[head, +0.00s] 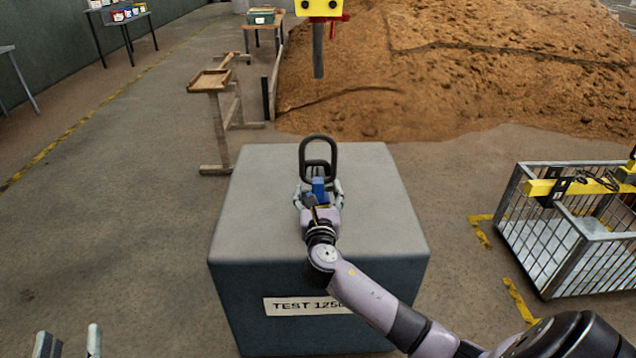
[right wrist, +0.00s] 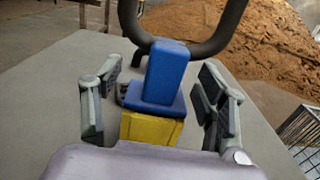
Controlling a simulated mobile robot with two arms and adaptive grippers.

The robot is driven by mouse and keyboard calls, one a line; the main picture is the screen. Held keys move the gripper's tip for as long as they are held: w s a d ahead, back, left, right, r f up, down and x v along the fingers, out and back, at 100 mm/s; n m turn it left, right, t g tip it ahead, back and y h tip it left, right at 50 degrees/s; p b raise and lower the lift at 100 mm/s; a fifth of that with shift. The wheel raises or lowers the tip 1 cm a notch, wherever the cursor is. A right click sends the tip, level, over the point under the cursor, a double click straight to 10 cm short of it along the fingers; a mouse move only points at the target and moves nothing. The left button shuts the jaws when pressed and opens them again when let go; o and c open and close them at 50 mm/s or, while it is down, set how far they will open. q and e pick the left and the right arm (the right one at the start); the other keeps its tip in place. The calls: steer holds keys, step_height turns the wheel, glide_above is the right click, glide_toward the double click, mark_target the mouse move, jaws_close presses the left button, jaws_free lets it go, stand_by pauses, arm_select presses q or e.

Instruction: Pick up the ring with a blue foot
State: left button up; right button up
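A dark grey ring (head: 304,158) with a blue foot (head: 318,187) stands upright on top of a large grey block labelled TEST (head: 265,170). My right gripper (head: 318,186) reaches over the block from the front, with its fingers on either side of the foot. In the right wrist view the blue foot (right wrist: 163,75) is between the open fingers of the gripper (right wrist: 160,82), with a gap on both sides. The ring (right wrist: 222,40) rises behind it, its top cut off. My left gripper (head: 69,345) is open and empty at the lower left, far from the block.
A yellow piece (right wrist: 150,129) lies between the foot and my palm; I cannot tell what it belongs to. A yellow hoist block (head: 320,8) hangs behind. A metal cage (head: 560,235) stands at right, a wooden stand (head: 209,82) and a soil heap (head: 470,80) behind.

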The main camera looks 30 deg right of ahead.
steer(key=c, duration=1.5)
steer(key=shift+a, duration=0.1)
jaws_close()
